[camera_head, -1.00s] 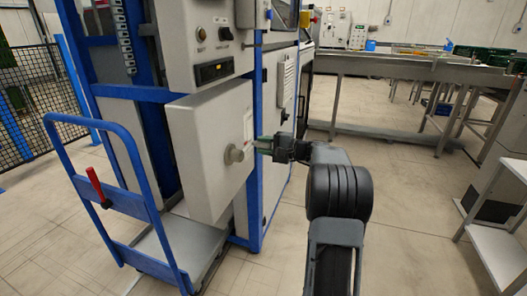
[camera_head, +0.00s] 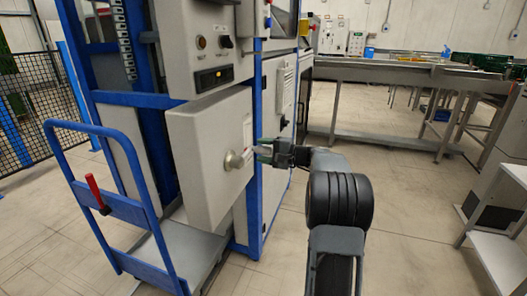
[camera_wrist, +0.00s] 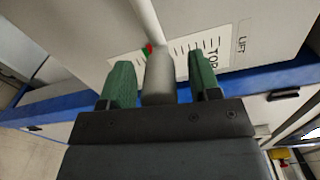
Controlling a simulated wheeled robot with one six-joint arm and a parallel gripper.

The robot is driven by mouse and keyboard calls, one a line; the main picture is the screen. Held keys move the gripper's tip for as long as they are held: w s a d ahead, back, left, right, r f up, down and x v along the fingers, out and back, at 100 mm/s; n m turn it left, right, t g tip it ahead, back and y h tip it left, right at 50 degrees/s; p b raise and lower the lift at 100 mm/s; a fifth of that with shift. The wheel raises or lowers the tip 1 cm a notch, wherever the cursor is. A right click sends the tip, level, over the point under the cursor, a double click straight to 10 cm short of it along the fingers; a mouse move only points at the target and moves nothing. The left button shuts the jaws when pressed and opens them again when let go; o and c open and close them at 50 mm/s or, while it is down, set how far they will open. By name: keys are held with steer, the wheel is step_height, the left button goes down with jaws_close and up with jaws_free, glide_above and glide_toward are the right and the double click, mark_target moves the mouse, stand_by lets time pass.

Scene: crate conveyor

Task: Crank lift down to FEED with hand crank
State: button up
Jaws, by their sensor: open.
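The hand crank (camera_head: 234,160) sits on the front of the grey lift box (camera_head: 200,170). In the wrist view its grey cylindrical handle (camera_wrist: 160,78) stands between my fingers, with a thin rod running up from it. My gripper (camera_head: 264,152) is open at the right of the crank in the head view. In the wrist view my gripper (camera_wrist: 160,85) has one green fingertip on each side of the handle, with visible gaps. FEED is not legible.
A control panel (camera_head: 214,42) with a small display is above the box. A blue trolley (camera_head: 125,205) with a red handle stands at the left. A white table (camera_head: 500,225) is at the right. Floor behind my arm is clear up to the metal conveyor (camera_head: 400,73).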

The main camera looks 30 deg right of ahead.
steer(key=shift+s+d, duration=0.1)
steer(key=p+v, duration=0.3)
steer(key=v, duration=1)
steer(key=shift+s+d, duration=0.15)
steer(key=shift+s, duration=0.15)
stand_by(1.1)
